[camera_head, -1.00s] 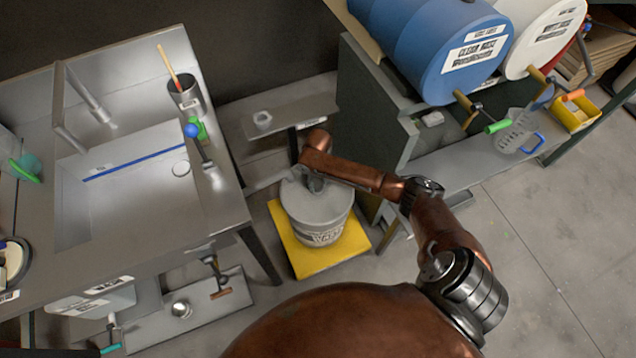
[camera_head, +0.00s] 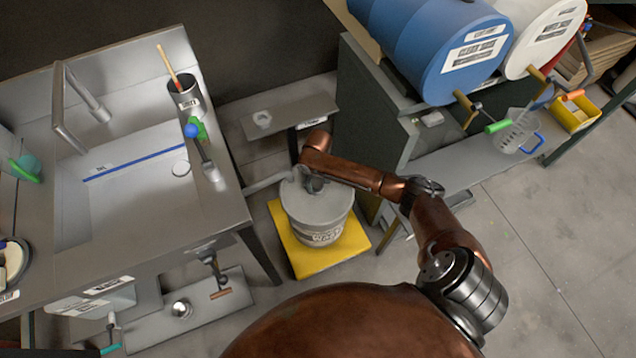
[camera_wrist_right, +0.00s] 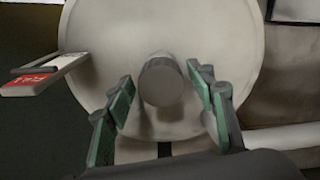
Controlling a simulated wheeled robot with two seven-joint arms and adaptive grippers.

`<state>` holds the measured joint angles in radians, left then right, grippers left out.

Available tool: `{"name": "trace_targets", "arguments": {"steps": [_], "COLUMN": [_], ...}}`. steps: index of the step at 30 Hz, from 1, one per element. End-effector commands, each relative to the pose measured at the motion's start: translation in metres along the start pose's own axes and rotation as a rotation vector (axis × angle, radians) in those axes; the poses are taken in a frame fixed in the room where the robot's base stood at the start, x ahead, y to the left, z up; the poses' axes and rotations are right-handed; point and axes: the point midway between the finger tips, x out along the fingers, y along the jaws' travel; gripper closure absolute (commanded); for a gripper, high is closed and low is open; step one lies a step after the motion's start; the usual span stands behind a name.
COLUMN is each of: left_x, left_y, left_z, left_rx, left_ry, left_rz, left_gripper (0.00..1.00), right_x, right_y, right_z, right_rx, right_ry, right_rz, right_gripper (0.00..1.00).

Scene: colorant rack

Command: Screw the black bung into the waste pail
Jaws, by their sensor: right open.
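The waste pail (camera_head: 322,228) is a grey-white bucket standing upright on a yellow platform. In the right wrist view its round pale lid (camera_wrist_right: 110,45) fills the middle. A dark grey, round bung (camera_wrist_right: 162,80) stands up from the lid near its centre; how deep it sits cannot be told. My right gripper (camera_head: 312,184) is above the lid and pointing down. In the wrist view its green-padded fingers (camera_wrist_right: 164,98) are open, one on each side of the bung, with gaps showing. My left gripper is not in view.
The yellow platform (camera_head: 305,262) lies on the floor beside a metal sink bench (camera_head: 215,225). A small shelf (camera_head: 285,116) stands behind the pail. A blue drum (camera_head: 425,60) and a white drum (camera_head: 545,25) lie on a rack at right. The floor at right is clear.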

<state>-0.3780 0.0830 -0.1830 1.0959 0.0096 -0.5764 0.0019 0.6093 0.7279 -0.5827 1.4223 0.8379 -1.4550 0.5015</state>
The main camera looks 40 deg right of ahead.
Motion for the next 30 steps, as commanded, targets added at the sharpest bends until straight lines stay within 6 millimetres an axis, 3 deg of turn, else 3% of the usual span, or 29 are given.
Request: {"name": "trace_targets", "arguments": {"steps": [5,16,25,30], "left_x": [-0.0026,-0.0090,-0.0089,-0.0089], "left_y": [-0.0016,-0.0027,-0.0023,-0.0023], "left_z": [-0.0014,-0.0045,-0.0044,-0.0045], "left_rx": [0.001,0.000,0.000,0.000], "left_ry": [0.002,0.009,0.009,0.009], "left_rz": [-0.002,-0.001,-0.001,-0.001], "left_gripper": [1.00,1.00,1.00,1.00], "right_x": [-0.0015,-0.0010,0.0000,-0.0001], "right_y": [0.0003,0.0013,0.0008,0.0008], "right_z": [-0.0005,-0.0016,-0.0011,-0.0012], "right_rx": [-0.080,-0.562,-0.603,-0.602], "right_ry": [0.001,0.001,0.001,0.001], "right_rz": [0.001,0.001,-0.001,-0.001], "right_gripper": [0.50,0.50,0.50,0.61]}}
